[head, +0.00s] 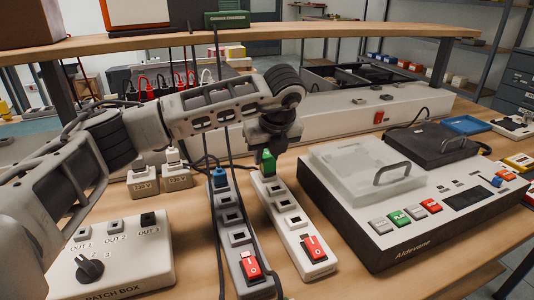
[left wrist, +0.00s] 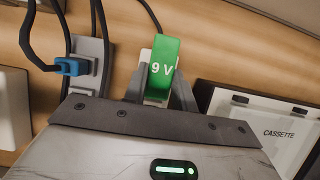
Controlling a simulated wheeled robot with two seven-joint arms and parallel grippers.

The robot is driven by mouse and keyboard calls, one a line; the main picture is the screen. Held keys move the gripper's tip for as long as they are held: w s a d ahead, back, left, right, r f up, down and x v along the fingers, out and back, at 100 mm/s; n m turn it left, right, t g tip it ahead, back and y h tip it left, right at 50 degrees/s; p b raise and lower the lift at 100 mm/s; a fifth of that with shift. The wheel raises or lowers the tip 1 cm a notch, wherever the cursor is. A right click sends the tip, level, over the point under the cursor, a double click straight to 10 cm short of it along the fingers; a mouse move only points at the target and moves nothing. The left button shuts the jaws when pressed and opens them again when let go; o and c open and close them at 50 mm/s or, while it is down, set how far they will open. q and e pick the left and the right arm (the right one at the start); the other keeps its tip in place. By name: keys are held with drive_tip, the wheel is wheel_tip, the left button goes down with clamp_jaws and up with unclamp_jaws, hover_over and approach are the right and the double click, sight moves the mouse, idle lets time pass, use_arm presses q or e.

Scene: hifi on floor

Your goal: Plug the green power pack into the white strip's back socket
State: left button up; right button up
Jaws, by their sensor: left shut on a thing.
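The green power pack (head: 268,161) is at the back end of the white strip (head: 290,222), over where the back socket is. In the left wrist view the pack (left wrist: 163,66) reads "9 V", with a finger on each side. My left gripper (head: 268,148) is shut on it from above. The pack hides the back socket, and I cannot tell whether its pins are in it. The strip's other sockets, in front of the pack, are empty, and a red switch (head: 313,246) is at the front end. My right gripper is not in view.
A grey strip (head: 236,232) with a blue plug (head: 219,178) stands close on the left. The cassette deck (head: 410,200) is on the right, the patch box (head: 118,254) at the front left. Two grey adapters (head: 160,181) and a long white unit (head: 345,114) lie behind.

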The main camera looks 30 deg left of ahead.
use_arm(q)
drive_tip(key=shift+f, duration=0.1)
idle(0.7)
idle(0.4)
drive_tip(key=shift+b, duration=0.5)
idle(0.5)
drive_tip(key=shift+f, duration=0.1)
idle(0.8)
drive_tip(key=o, duration=1)
